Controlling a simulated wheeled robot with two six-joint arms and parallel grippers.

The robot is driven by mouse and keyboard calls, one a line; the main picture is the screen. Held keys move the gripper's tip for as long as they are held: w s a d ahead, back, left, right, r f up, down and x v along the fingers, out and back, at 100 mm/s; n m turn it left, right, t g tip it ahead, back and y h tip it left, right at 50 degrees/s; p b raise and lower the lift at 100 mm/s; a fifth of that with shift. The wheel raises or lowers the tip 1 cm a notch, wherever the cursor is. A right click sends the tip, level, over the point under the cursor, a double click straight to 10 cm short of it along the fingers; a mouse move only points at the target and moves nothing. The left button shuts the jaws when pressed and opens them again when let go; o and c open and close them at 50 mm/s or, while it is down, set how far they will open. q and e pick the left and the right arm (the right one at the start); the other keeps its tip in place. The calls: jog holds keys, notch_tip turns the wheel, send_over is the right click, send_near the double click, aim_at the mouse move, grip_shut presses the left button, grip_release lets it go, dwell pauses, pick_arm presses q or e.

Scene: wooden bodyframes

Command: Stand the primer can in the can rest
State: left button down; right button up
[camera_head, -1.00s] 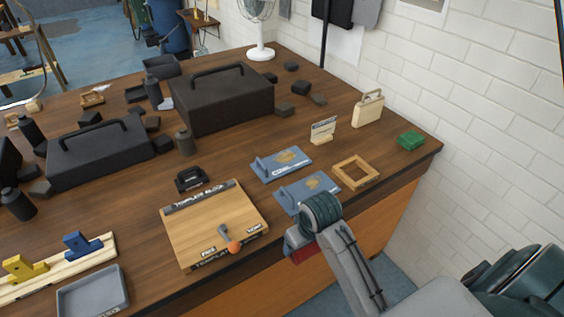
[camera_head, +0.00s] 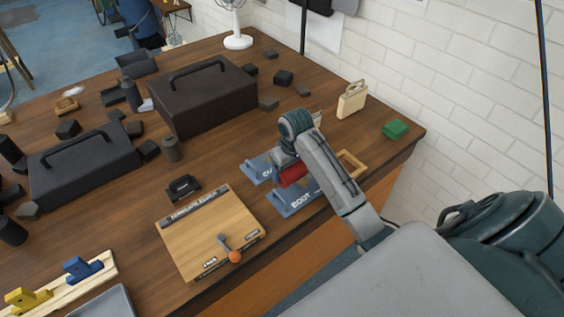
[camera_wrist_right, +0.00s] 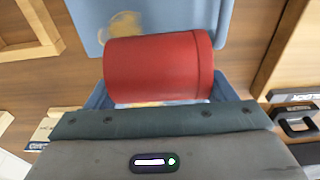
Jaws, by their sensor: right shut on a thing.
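The red primer can (camera_head: 293,175) is held sideways in my right gripper (camera_head: 286,164), over the two blue holders. In the right wrist view the can (camera_wrist_right: 158,67) lies across the picture, close in front of the gripper body. The farther blue holder (camera_head: 255,172) has a label starting "CA", the rest hidden by my arm; it seems to be the can rest. The nearer blue holder (camera_head: 289,208) reads "BOOT". In the wrist view the blue surfaces are partly behind the can. I cannot tell whether the can touches either holder. My left gripper is out of view.
A wooden board (camera_head: 210,235) with an orange-knobbed lever and a black handled block (camera_head: 183,188) stand left of the holders. A wooden frame (camera_head: 350,165) is close on the right, with a green block (camera_head: 396,130) beyond. Dark toolboxes (camera_head: 205,97) fill the back.

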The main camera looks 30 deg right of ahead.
jog(key=w, duration=0.3)
jog(key=shift+w+d+f+p, duration=0.15)
jog(key=shift+w+d+p, duration=0.15)
jog(key=shift+w+p, duration=0.1)
jog(key=shift+w, duration=0.15)
jog(key=shift+w+f+p, duration=0.1)
jog(key=shift+w+p, duration=0.05)
jog(key=shift+p, duration=0.25)
notch_tip(320, 180, down, 3)
jog(key=shift+r+p, duration=0.2)
jog(key=shift+p, duration=0.55)
jog(key=shift+f, duration=0.45)
jog(key=o, duration=1.3)
